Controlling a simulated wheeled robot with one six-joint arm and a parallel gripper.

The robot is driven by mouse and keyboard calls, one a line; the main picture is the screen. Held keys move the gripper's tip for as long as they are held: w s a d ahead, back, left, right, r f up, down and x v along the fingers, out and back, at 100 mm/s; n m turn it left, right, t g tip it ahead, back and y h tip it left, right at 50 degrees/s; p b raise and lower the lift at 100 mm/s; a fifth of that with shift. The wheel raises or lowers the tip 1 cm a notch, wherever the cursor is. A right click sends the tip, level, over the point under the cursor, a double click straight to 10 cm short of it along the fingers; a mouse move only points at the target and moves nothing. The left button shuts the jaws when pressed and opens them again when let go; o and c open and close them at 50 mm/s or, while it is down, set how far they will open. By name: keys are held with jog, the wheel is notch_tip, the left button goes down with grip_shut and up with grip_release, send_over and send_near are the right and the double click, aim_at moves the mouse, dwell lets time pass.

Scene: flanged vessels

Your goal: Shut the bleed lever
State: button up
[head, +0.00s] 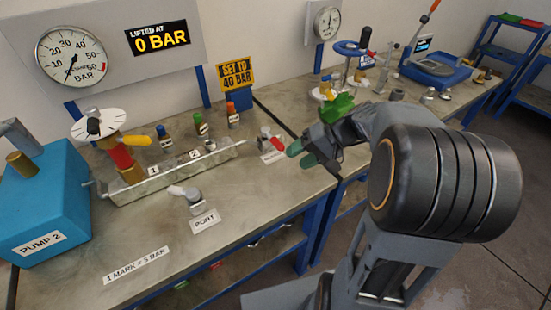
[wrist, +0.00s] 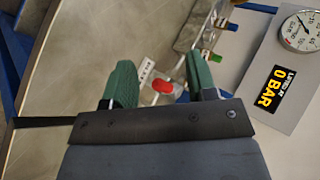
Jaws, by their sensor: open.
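The bleed lever (head: 277,143) has a red tip and sits on a small metal fitting (head: 265,134) at the right end of the bench, by a white label. Its red tip points towards my gripper. In the wrist view the red tip (wrist: 162,86) shows between the two dark green fingers, beside the label (wrist: 149,68). My gripper (head: 301,155) is open, its fingers just right of the lever in the head view. I cannot tell whether either finger touches it. The label's text is too small to read surely.
A metal manifold (head: 180,170) with coloured valves lies left of the lever. The blue pump (head: 45,205) is at far left. The display (head: 157,37) reads 0 BAR. The front of the bench is mostly clear.

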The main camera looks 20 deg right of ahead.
aim_at(283, 145)
jog(key=w+d+f+m+t+y+b, duration=0.1)
jog(key=w+d+f+t+y+b, duration=0.25)
jog(key=w+d+t, duration=0.35)
jog(key=w+a+f, duration=0.1)
jog(key=w+a, duration=0.1)
jog(key=a, duration=0.1)
jog(key=w+a+f+g, duration=0.1)
jog(key=a, duration=0.2)
jog(key=w+a+f+g+p, duration=0.1)
jog(key=w+a, duration=0.1)
jog(key=a, duration=0.2)
jog(key=shift+w+y, duration=0.35)
jog(key=shift+c, duration=0.4)
grip_shut()
